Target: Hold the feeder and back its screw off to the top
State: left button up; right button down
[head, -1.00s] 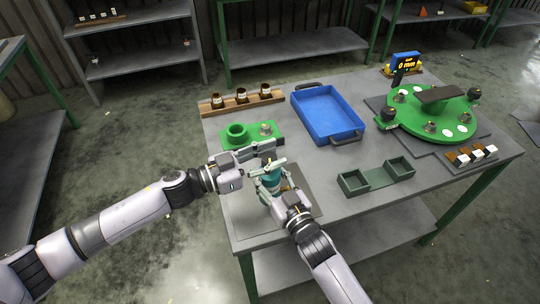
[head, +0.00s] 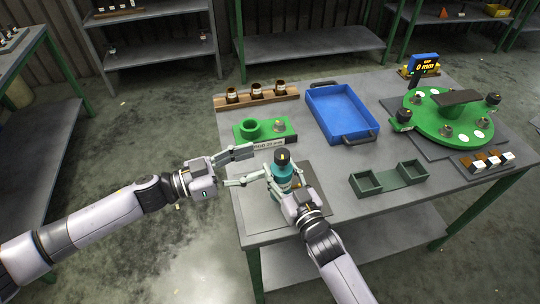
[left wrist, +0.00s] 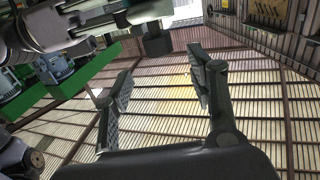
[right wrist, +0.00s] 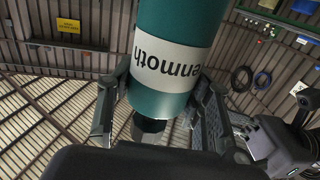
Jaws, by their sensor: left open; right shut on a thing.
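The feeder (head: 284,180) is a teal cylinder, standing upright above the grey mat at the table's near left. Its dark screw top (head: 282,157) shows above the teal body. My right gripper (head: 285,190) is shut around the feeder's body. In the right wrist view the teal body (right wrist: 172,80) with a white label lies between the fingers, a dark knob below it in the picture. My left gripper (head: 257,163) is open and empty, just left of the feeder and apart from the screw. Its spread fingers show in the left wrist view (left wrist: 158,85) with nothing between them.
A green block (head: 265,131) with a ring and a metal piece stands behind the feeder. Brown bottles sit in a wooden rack (head: 257,101). A blue tray (head: 342,113), a dark green two-box holder (head: 388,179) and a green turntable (head: 445,115) fill the middle and right.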

pick_arm(q)
jog(key=shift+v, duration=1.7)
pick_arm(e)
jog(key=c, duration=0.7)
grip_release()
jog(key=shift+s, duration=0.1)
